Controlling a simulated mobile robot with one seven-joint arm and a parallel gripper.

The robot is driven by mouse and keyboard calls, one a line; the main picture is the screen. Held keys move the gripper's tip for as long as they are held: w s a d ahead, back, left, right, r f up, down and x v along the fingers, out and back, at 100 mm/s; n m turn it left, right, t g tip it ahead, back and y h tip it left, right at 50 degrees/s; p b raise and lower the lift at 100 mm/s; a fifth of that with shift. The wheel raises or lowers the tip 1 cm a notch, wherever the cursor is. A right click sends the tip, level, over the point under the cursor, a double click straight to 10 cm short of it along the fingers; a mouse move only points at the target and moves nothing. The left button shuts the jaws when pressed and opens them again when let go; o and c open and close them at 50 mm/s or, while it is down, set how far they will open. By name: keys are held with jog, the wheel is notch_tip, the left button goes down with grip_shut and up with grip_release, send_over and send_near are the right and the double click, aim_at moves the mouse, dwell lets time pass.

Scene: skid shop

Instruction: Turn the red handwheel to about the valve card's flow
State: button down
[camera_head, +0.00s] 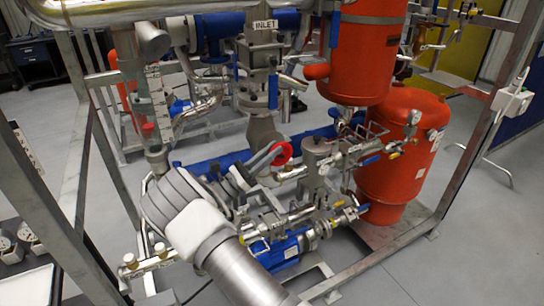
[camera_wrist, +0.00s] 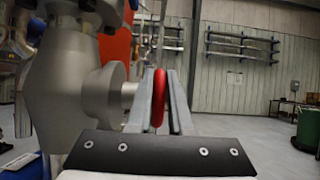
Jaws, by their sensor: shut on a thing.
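The red handwheel (camera_head: 283,153) is at the middle of the pipe skid in the head view, partly covered by my gripper (camera_head: 266,157). In the wrist view the handwheel (camera_wrist: 158,98) shows edge-on between the two fingers of my gripper (camera_wrist: 160,80), which is shut on its rim. A grey valve body (camera_wrist: 70,85) with a round flange lies just left of the handwheel there. A clear upright tube with a scale (camera_head: 157,95) stands at the left of the skid; its reading is too small to tell. I cannot make out a valve card.
Skid frame posts (camera_head: 72,190) and a lower rail (camera_head: 390,262) surround the pipework. A red tank (camera_head: 395,165) stands right of the handwheel and a red vessel (camera_head: 365,55) hangs above right. A blue pump (camera_head: 278,252) sits below. Open floor (camera_wrist: 245,130) shows right in the wrist view.

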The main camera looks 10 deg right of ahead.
dwell(0.3)
jog(key=c, duration=0.8)
grip_release()
jog(key=shift+a+f, duration=0.1)
jog(key=b+v, duration=0.1)
jog(key=v, duration=0.4)
jog(key=b+v, duration=0.1)
jog(key=v, duration=0.5)
jog(key=b+v, duration=0.1)
jog(key=v, duration=0.5)
jog(key=shift+f, duration=0.35)
